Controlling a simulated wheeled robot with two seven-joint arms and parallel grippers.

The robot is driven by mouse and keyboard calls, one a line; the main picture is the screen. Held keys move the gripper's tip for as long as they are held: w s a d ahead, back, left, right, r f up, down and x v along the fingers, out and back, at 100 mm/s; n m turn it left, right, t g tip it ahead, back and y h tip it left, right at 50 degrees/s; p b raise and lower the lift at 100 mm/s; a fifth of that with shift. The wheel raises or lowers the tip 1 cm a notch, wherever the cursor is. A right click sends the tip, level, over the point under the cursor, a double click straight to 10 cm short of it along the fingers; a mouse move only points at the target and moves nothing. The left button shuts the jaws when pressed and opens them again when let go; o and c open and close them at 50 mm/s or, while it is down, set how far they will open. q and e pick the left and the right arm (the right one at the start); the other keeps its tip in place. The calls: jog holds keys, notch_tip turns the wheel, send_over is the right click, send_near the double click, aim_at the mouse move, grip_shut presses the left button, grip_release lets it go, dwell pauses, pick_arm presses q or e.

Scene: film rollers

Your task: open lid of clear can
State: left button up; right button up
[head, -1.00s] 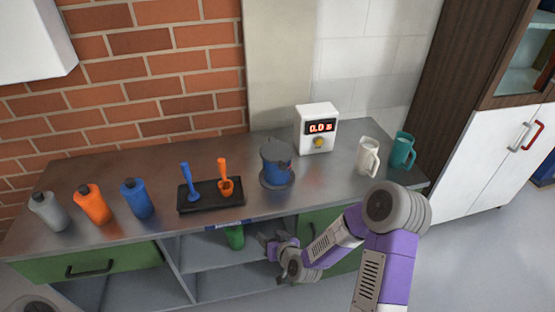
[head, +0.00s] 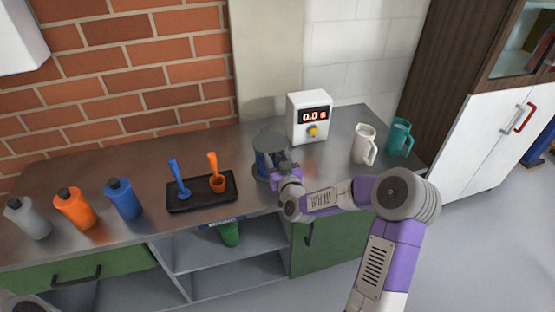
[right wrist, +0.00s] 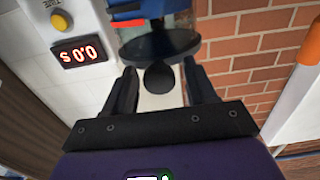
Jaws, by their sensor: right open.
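The clear can (head: 262,166) is a dark see-through cylinder with blue inside, standing on the counter near the middle. Its dark round lid (head: 270,139) is on top. In the right wrist view, which is upside down, the lid (right wrist: 160,46) shows with a round dark knob (right wrist: 158,79). My right gripper (head: 284,168) is close beside the can on its front right side. Its two fingers, open, show in the right wrist view (right wrist: 160,88) on either side of the knob, with visible gaps; contact is not seen. My left gripper is out of view.
A timer box (head: 310,117) reading 0.0 s stands behind the can. A black tray (head: 204,203) with a blue and an orange scoop lies to the left, bottles (head: 75,207) beyond it. White (head: 363,145) and teal (head: 399,138) mugs stand at the right.

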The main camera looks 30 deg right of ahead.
grip_shut()
dwell(0.3)
